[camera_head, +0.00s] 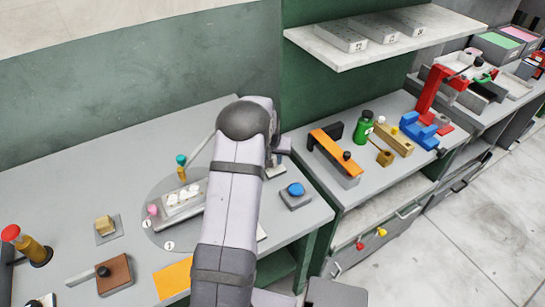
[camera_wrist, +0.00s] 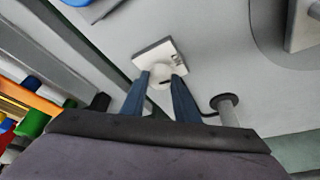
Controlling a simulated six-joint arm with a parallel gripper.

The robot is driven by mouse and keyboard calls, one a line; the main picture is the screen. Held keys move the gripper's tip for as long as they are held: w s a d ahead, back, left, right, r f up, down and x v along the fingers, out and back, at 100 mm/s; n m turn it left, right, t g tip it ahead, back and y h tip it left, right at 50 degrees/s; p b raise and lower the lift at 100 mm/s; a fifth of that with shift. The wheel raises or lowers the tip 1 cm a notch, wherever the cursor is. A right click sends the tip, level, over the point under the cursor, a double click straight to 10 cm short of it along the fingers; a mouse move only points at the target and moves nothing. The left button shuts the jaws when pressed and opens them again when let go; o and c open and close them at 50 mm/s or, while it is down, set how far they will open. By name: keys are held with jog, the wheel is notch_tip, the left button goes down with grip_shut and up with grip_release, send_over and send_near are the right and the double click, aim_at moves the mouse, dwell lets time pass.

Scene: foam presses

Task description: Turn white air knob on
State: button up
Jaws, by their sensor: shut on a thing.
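In the wrist view the white air knob (camera_wrist: 160,83) stands on a square white plate (camera_wrist: 152,53) with small dark marks. My gripper (camera_wrist: 160,76) has its two blue fingers on either side of the knob, shut on it. The marks on the plate are too small to read, so I cannot tell the knob's setting. In the head view my arm hides the knob and most of the gripper; only a corner of the pale plate (camera_head: 276,171) shows beside the arm.
A blue push button (camera_head: 295,189) on a grey base stands right of my arm. A tray with white pieces (camera_head: 184,200) lies to the left. In the wrist view a grey post (camera_wrist: 228,110) rises close to the right finger. An orange-topped press (camera_head: 331,144) stands on the right bench.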

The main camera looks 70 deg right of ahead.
jog(key=shift+n+t, duration=0.3)
jog(key=shift+n, duration=0.3)
jog(key=o, duration=1.1)
jog(key=shift+c, duration=0.2)
jog(key=shift+r, duration=0.1)
jog(key=b+v, duration=0.2)
jog(key=v, duration=0.5)
jog(key=shift+b, duration=0.3)
jog(key=shift+r, duration=0.1)
